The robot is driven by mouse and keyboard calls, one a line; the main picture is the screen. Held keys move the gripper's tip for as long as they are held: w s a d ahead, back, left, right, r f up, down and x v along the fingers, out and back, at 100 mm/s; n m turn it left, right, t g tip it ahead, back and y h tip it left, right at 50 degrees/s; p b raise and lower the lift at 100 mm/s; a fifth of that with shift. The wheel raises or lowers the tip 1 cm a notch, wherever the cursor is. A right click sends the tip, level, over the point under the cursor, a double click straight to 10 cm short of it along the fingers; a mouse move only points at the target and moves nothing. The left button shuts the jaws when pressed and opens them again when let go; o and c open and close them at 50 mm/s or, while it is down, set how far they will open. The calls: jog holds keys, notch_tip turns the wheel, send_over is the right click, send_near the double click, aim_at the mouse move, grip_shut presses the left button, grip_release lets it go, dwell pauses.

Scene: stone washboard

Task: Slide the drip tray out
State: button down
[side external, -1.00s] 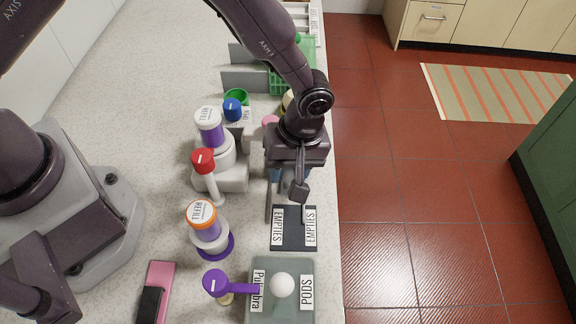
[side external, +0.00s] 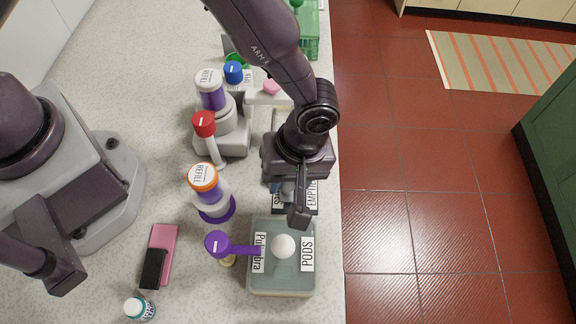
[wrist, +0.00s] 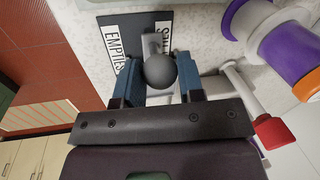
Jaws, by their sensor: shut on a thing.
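My gripper (wrist: 160,88) has its blue fingers on both sides of a dark grey round knob (wrist: 160,70) in the wrist view, shut on it. A grey stem or plate (wrist: 152,42) shows just past the knob. I take the knob for the drip tray's handle; the tray body is mostly hidden by my gripper. The grey dispenser (side external: 225,133) stands to the left, behind the gripper.
A green-grey PODS box (side external: 282,285) with a white ball stands close in front of the gripper. A purple-handled scoop (side external: 217,244) reaches over its left edge. The orange-capped REFILL bottle (side external: 204,180) stands at left. The counter's edge runs along the right.

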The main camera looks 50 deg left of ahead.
jog(key=shift+s+d, duration=0.25)
jog(key=shift+d, duration=0.05)
jog(key=c, duration=0.9)
grip_release()
jog(key=shift+o, duration=0.7)
jog(key=shift+a, duration=0.1)
jog(key=shift+w+r, duration=0.1)
notch_tip(320, 180, up, 13)
jog(key=w+d, duration=0.1)
jog(key=w, duration=0.1)
jog(key=shift+d+f, duration=0.2)
